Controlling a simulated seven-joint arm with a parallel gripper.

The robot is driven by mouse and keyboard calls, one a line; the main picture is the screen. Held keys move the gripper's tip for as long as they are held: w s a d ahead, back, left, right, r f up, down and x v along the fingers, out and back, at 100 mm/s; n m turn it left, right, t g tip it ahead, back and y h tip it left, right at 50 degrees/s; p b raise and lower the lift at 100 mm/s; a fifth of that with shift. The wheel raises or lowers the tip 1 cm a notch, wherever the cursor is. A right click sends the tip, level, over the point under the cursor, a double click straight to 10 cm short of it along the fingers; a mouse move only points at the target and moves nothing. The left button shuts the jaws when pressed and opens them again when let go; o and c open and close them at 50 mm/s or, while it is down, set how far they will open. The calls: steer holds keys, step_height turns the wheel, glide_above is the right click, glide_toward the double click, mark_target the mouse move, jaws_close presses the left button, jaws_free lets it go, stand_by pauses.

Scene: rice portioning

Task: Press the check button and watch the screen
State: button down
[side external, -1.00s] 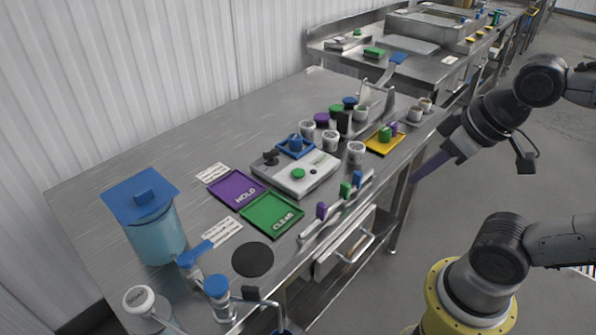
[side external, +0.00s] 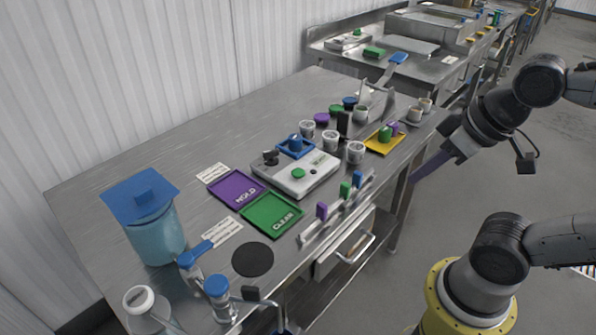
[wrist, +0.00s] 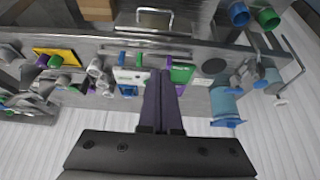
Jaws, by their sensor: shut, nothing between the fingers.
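The white check device (side external: 308,182) stands on the steel table, with a round green button (side external: 298,173) on its top. A small panel (side external: 318,160) that may be the screen is beside the button, too small to read. The device also shows in the wrist view (wrist: 130,76), left of the fingers. My gripper (side external: 416,179) is to the right of the table's front edge, well apart from the device. Its purple-grey fingers (wrist: 160,73) are together and empty.
A rail with coloured blocks (side external: 322,211) runs along the front edge. A blue-lidded container (side external: 155,239) stands at left.

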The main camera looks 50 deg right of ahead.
steer(key=w+d+r+n+t+h, duration=0.15)
steer(key=w+r+t, duration=0.3)
steer(key=w, duration=0.45)
steer(key=w+d+r+n+t+h, duration=0.1)
steer(key=w+d+r+n+t, duration=0.2)
steer(key=w+r, duration=0.45)
steer(key=w+a+f+n+g+y, duration=0.1)
steer(key=w+a+f+n+y, duration=0.25)
steer(key=w+f+n, duration=0.5)
steer(key=w+d+f+m+g+y, duration=0.1)
steer(key=w+d+f+g, duration=0.1)
steer(key=f, duration=0.7)
steer(key=shift+w+d+m+g, duration=0.3)
steer(key=shift+w+g, duration=0.25)
steer(key=shift+w, duration=0.45)
